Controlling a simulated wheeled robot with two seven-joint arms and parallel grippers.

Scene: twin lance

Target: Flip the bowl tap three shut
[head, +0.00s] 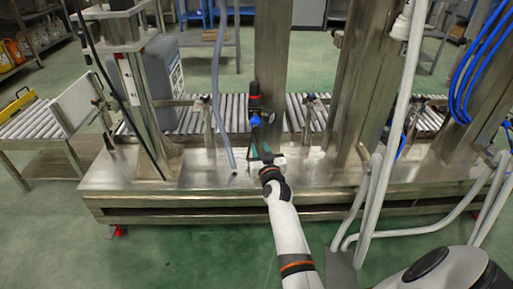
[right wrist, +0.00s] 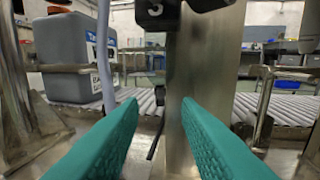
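A black part marked 3 (right wrist: 157,12), which looks like tap three, shows at the top edge of the right wrist view; its upper part is cut off. In the head view a dark fitting with a red band (head: 254,98) and a blue part below it stands in front of the steel column. My right gripper (head: 256,143) is just below this fitting. Its two teal fingers (right wrist: 160,104) are apart with nothing between them, below the marked part and not touching it. Whether the tap is open or shut cannot be told. My left gripper is not in view.
A broad steel column (head: 273,60) stands right behind the fitting. A grey hose (head: 219,90) hangs to its left. A grey canister (head: 155,80) and a roller conveyor (head: 190,118) are behind. White pipes (head: 385,150) and blue hoses (head: 475,70) are to the right.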

